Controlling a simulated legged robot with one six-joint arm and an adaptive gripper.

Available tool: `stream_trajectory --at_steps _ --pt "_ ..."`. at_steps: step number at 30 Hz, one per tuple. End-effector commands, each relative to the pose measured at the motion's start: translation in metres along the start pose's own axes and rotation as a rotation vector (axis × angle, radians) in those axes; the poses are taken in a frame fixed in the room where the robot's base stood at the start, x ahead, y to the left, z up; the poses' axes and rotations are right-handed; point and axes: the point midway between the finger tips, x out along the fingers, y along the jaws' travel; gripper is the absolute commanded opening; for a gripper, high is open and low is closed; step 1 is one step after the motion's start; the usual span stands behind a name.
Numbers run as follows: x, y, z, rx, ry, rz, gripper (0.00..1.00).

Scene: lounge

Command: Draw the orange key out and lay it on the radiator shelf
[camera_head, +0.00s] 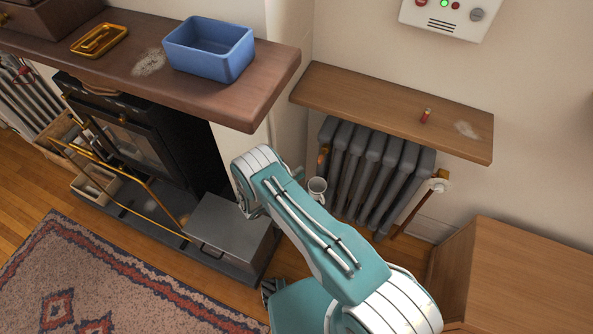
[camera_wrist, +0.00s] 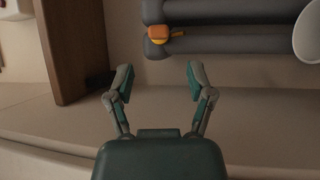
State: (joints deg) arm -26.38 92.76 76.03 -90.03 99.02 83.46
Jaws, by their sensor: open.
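The orange key (camera_wrist: 159,33) sits at the end of a dark grey radiator tube, at the top of the wrist view. A small yellow-orange part shows beside it. In the head view a small orange spot (camera_head: 323,158) shows at the radiator's left end, likely the same key. My gripper (camera_wrist: 157,78) is open and empty, its two fingers spread below the key in the wrist picture and apart from it. The radiator shelf (camera_head: 370,100) is a brown wooden board above the grey radiator (camera_head: 375,155).
A small red object (camera_head: 426,116) and a pale dusty patch (camera_head: 466,129) are on the shelf's right part; its left part is clear. A blue bin (camera_head: 208,58) stands on the mantel. A wooden cabinet (camera_head: 530,280) is at lower right.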

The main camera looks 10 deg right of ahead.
Motion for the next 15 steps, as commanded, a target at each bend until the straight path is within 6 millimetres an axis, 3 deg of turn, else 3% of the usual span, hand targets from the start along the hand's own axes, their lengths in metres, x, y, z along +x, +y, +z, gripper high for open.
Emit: stream_trajectory --at_steps 15 --pt "0.053 0.0 0.0 -0.002 -0.004 0.001 0.69"
